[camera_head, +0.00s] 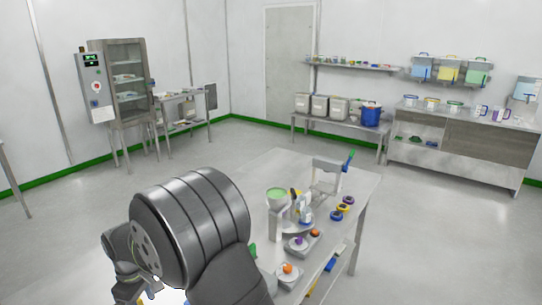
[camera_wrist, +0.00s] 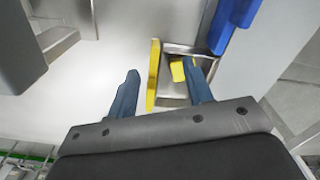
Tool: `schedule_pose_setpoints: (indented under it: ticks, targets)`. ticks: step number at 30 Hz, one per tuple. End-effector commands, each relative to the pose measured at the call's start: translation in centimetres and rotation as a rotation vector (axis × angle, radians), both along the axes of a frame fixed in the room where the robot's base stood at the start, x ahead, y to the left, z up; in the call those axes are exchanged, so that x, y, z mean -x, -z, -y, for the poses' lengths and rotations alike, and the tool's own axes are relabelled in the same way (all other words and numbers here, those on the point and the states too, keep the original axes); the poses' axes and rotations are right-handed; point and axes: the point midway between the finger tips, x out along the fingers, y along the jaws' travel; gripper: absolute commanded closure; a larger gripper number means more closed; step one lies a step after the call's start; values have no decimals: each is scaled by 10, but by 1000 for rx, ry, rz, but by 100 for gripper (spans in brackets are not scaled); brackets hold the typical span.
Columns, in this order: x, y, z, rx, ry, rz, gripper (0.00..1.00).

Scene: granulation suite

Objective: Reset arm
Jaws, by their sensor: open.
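My gripper (camera_wrist: 163,68) is open, its two blue-grey fingers spread apart with nothing held between them. In the wrist view it is over a pale surface, with a yellow bar (camera_wrist: 153,75) and a small metal tray (camera_wrist: 172,101) showing between and beyond the fingers. A yellow block (camera_wrist: 177,70) lies in the tray near the right finger. I cannot tell if that finger touches anything. In the head view my thick dark arm fills the lower left foreground, and the fingertips are not clear there.
A worktable (camera_head: 352,190) in front bears a stand with a green-topped bowl (camera_head: 277,195), small coloured knobs and a blue-handled tool (camera_head: 348,160). A blue object (camera_wrist: 235,20) is near the right finger. A cabinet (camera_head: 125,85) and shelves line the walls. Open floor surrounds the table.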

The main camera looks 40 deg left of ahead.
Motion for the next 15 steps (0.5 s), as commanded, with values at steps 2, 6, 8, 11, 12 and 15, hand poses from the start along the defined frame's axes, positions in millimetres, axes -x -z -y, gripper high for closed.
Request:
schedule_pose_setpoints:
  ticks: [2, 6, 8, 11, 12, 15]
  targets:
    - [-12, -9, 8, 0, 2, 0, 54]
    - [-32, -23, 22, -1, 3, 1, 54]
    - [-40, -30, 28, -1, 2, 1, 54]
    - [-55, -40, 37, -1, 9, 1, 54]
    - [-62, -44, 39, -1, 36, 1, 54]
    - [-77, -54, 46, -1, 95, 0, 54]
